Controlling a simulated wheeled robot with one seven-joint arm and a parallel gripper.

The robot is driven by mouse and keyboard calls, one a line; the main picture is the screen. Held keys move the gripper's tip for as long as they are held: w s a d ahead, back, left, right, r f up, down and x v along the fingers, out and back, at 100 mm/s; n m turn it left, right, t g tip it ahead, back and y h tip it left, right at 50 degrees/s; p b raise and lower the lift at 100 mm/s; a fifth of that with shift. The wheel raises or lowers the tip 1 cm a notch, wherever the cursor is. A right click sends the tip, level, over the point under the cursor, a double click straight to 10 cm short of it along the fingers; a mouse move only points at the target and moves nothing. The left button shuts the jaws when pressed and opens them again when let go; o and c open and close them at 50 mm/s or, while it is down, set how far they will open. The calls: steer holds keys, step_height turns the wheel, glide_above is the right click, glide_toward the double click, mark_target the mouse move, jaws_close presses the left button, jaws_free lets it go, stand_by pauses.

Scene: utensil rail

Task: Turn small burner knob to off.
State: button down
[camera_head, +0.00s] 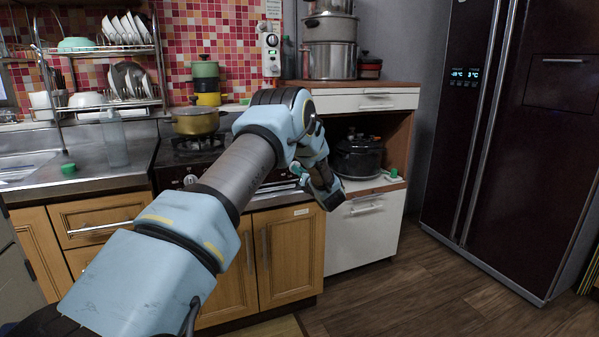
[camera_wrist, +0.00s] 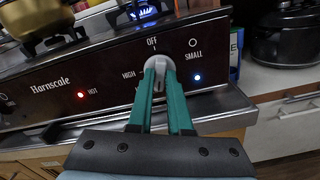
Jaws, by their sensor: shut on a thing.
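The small burner knob (camera_wrist: 159,61) is a light grey round knob on the dark stove front panel (camera_wrist: 110,75), below the OFF mark and beside the SMALL label. My gripper (camera_wrist: 159,76) has teal fingers on either side of the knob and is shut on it. The knob's pointer direction is hard to tell. A blue light (camera_wrist: 197,77) glows under SMALL. A blue flame (camera_wrist: 144,12) burns on the burner above. In the head view my gripper (camera_head: 298,171) is partly visible at the stove's right side, and my arm hides the knob.
A yellow pot (camera_head: 196,122) sits on the stove's left burner. A dark pot (camera_head: 359,157) stands in the open cabinet to the right. A dark fridge (camera_head: 515,150) stands further right. The wooden floor (camera_head: 430,290) between is clear.

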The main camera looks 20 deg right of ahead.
steer(key=shift+f+m+b, duration=0.15)
steer(key=shift+m+b, duration=0.15)
steer(key=shift+b, duration=0.1)
steer(key=shift+f+m+b, duration=0.1)
steer(key=shift+m+b, duration=0.5)
steer(key=shift+m, duration=15)
steer(key=c, duration=0.8)
jaws_free()
steer(key=shift+c, duration=0.2)
